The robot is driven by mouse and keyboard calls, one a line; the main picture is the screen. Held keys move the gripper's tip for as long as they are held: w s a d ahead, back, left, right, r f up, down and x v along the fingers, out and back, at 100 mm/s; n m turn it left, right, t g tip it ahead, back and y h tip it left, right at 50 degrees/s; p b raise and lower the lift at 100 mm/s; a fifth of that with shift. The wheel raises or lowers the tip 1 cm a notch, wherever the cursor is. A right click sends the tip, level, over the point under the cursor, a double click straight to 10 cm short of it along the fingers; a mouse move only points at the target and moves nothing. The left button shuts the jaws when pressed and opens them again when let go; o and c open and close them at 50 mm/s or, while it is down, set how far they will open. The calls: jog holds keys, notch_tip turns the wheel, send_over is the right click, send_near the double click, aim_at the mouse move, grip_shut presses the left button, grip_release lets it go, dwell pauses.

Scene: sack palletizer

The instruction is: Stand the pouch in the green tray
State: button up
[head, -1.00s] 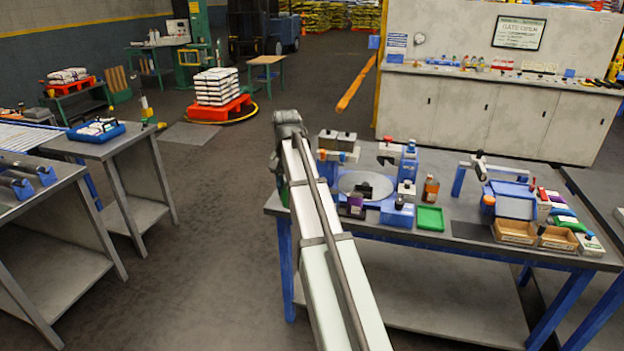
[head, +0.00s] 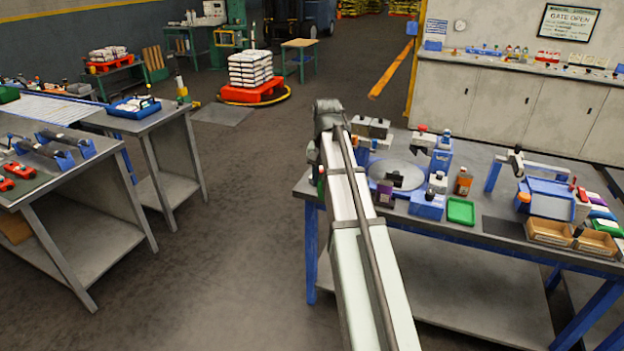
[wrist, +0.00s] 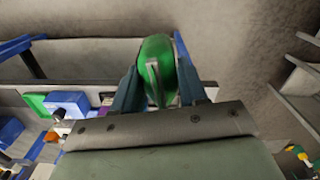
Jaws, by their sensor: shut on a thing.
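The green pouch (wrist: 157,68) is between the two fingers of my gripper (wrist: 160,85) in the wrist view. The fingers press on it from both sides, and a pale strip runs down its face. In the head view my arm hides the gripper and most of what it holds. The green tray (head: 460,211) lies flat near the front edge of the workbench and looks empty. It also shows at the left of the wrist view (wrist: 36,104). The pouch is apart from the tray, over the bench's left end or just off it.
The workbench (head: 480,240) carries a round grey turntable (head: 410,177), a blue box (head: 427,205) beside the tray, an amber bottle (head: 463,182) behind it and cardboard bins (head: 550,232) to the right. Open floor (head: 250,230) lies left of the bench.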

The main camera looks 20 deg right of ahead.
jog(key=s+d+f+m, duration=0.2)
jog(key=s+d+m, duration=0.2)
jog(key=d, duration=1.2)
jog(key=s+d+f+m, duration=0.1)
jog(key=s+d+m, duration=0.4)
jog(key=d+m, duration=0.4)
jog(key=s+d+f+m, duration=0.2)
jog(key=s+d+m, duration=0.2)
jog(key=d, duration=1.8)
jog(key=shift+s+d+f+m, duration=0.3)
jog(key=shift+s+f+m, duration=0.05)
jog(key=shift+m, duration=1.25)
jog(key=shift+f, duration=4.25)
jog(key=shift+f, duration=0.15)
jog(key=o, duration=1.2)
